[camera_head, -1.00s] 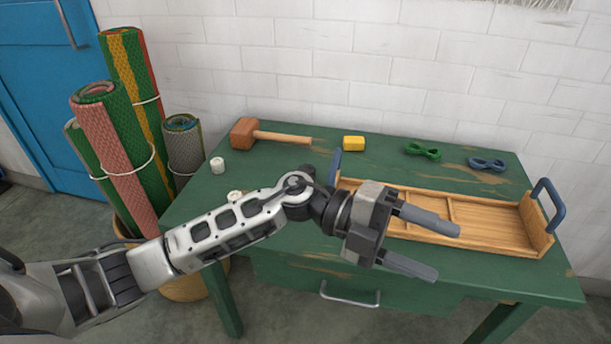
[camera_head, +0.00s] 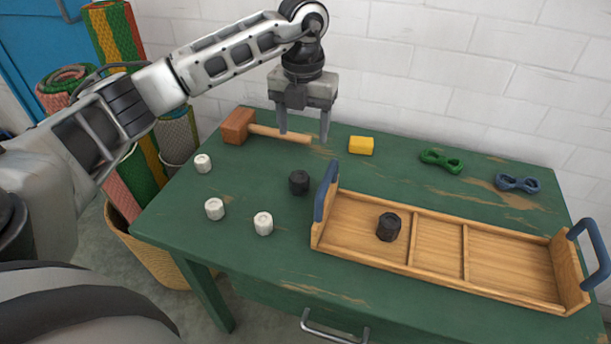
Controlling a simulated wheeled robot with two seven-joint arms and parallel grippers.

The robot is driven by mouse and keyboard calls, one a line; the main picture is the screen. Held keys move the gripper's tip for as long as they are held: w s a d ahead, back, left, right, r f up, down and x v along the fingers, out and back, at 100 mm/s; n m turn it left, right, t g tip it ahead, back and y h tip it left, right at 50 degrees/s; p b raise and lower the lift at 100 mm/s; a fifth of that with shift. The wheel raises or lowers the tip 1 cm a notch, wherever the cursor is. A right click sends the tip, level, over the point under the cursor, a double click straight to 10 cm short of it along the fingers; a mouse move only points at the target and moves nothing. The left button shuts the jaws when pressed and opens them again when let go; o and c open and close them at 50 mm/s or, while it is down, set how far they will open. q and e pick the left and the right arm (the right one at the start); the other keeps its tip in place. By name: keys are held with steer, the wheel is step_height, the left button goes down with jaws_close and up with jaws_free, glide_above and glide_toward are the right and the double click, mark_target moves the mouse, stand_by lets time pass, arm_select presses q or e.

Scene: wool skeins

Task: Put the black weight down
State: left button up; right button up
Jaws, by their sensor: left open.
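Two small black pieces are in view. One black piece (camera_head: 299,182) stands on the green table just left of the tray. The other black piece (camera_head: 388,227) stands in the left compartment of the wooden tray (camera_head: 487,292). I cannot tell which one is the black weight. My left gripper (camera_head: 304,134) points down with its fingers apart and nothing between them. In the picture it is above the black piece on the table, with its fingertips by the mallet handle; whether they touch it is unclear. My right gripper is out of view.
White pieces (camera_head: 264,223) stand at the table's left. A mallet (camera_head: 238,127), a yellow block (camera_head: 361,145), a green skein (camera_head: 441,161) and a blue skein (camera_head: 517,184) lie along the back. The tray has raised blue handles (camera_head: 326,190). Its middle and right compartments are empty.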

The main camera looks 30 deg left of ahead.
arm_select(q)
glide_above(299, 176)
steer(key=f, duration=0.7)
steer(key=shift+w+d+f, duration=0.2)
steer(key=shift+w, duration=0.2)
steer(key=f, duration=0.4)
steer(key=shift+s+a+f, duration=0.2)
steer(key=shift+s+f, duration=0.2)
steer(key=shift+f, duration=0.35)
jaws_close()
steer(key=shift+r, duration=0.15)
